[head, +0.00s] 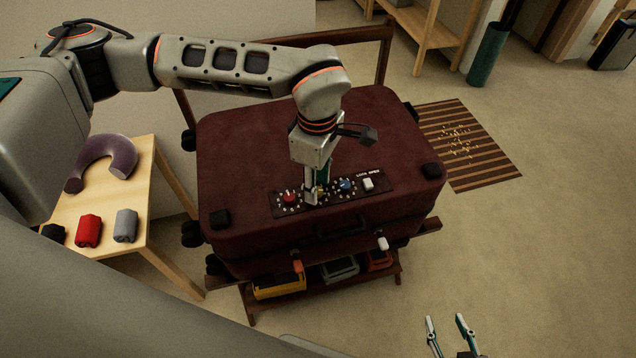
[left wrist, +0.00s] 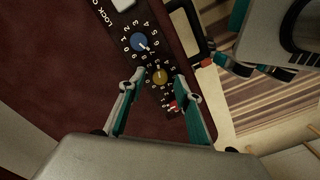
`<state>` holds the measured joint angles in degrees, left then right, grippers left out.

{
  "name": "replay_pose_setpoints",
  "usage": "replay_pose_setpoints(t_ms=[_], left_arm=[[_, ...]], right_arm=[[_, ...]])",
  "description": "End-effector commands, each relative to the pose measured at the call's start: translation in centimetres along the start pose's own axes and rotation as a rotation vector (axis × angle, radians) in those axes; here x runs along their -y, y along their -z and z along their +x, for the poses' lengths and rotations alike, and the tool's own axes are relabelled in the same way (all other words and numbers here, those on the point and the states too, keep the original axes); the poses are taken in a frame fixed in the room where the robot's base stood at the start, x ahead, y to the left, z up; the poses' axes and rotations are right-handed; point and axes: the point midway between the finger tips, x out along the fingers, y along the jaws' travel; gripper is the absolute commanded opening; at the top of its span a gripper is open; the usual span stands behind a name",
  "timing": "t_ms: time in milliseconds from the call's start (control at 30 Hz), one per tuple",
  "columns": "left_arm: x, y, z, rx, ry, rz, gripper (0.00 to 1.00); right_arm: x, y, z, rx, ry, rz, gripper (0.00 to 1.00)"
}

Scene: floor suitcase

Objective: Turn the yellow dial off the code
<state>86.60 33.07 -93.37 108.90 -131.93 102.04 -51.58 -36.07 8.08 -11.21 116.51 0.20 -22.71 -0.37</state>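The yellow dial (left wrist: 160,76) sits between the blue dial (left wrist: 139,41) and the red dial (left wrist: 172,105) on the suitcase's dark code panel (head: 263,199). In the head view the yellow dial is largely hidden by my left gripper (head: 312,197), which points down at the panel. In the left wrist view my left gripper (left wrist: 160,83) is open, with a fingertip on either side of the yellow dial. Whether the fingers touch it I cannot tell. The dial's exact setting is too small to read. My right gripper (head: 447,330) is open and empty, low in front of the suitcase.
The maroon suitcase (head: 250,150) lies on a wooden rack. A white button (head: 368,184) is at the panel's right end. A side table (head: 150,185) at left holds a neck pillow (head: 122,155) and several rolled items. A striped mat (head: 470,150) lies on the right floor.

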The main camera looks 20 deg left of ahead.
Motion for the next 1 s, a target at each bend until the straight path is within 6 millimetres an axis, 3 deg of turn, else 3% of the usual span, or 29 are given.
replay_pose_setpoints(t_ms=[367, 500, 1000], left_arm=[[0.0, 0.0, 0.6, 0.000, -0.001, 0.000, 0.34], [0.0, 0.0, 0.6, 0.001, -0.001, 0.001, 0.00], [0.0, 0.0, 0.4, 0.001, -0.003, -0.081, 0.00]], right_arm=[[-0.2, 0.2, 0.2, -0.004, -0.002, -0.003, 0.40], [-0.2, 0.3, 0.2, -0.006, -0.003, -0.003, 0.40], [-0.3, 1.2, -0.1, -0.015, -0.003, 0.001, 0.40]])
